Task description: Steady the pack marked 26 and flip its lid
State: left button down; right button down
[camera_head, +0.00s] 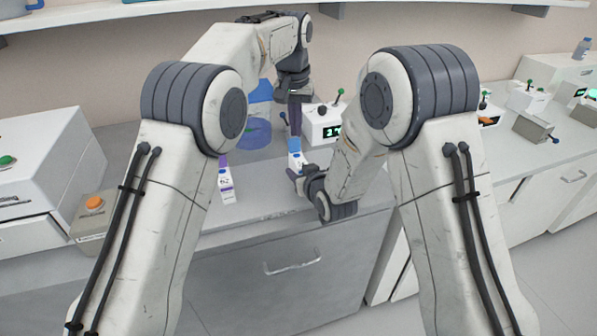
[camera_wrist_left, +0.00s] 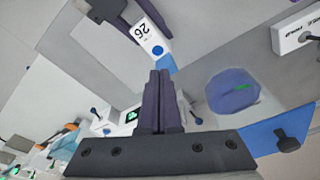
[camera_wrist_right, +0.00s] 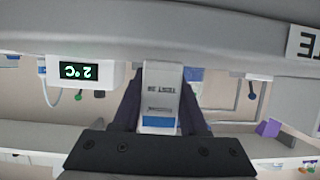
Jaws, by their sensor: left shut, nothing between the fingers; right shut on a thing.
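The pack marked 26 (camera_wrist_left: 143,33) is a small white carton with blue at its top. It stands on the worktop in the head view (camera_head: 295,160). My right gripper (camera_head: 297,172) is shut on it from the front; in the right wrist view the pack (camera_wrist_right: 161,92) sits between both fingers. My left gripper (camera_head: 295,132) is shut and empty, pointing down just above and behind the pack. In the left wrist view its closed fingertips (camera_wrist_left: 159,73) are close to the blue top (camera_wrist_left: 158,50). I cannot tell whether the lid is open.
A white carton with a purple top (camera_head: 226,183) stands to the left. A blue container (camera_head: 260,95) and a blue round item (camera_head: 252,133) are behind. A white box with a green display (camera_head: 322,125) is close on the right. The worktop's front edge is near.

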aim_at(293, 139)
pick_arm(q)
jog(key=shift+w+a, duration=0.3)
jog(key=shift+w, duration=0.45)
jog(key=shift+w+a, duration=0.25)
jog(key=shift+w, duration=0.55)
jog(key=shift+w+a, duration=0.3)
jog(key=shift+w, duration=0.45)
jog(key=shift+f, duration=0.1)
jog(key=shift+f, duration=1.8)
jog(key=shift+s+r, duration=0.1)
jog(key=shift+s+d+r, duration=0.15)
jog(key=shift+s+d, duration=0.05)
jog(key=shift+s, duration=0.3)
jog(key=shift+s+d+r, duration=0.15)
jog(key=shift+s+d, duration=0.05)
jog(key=shift+s, duration=0.3)
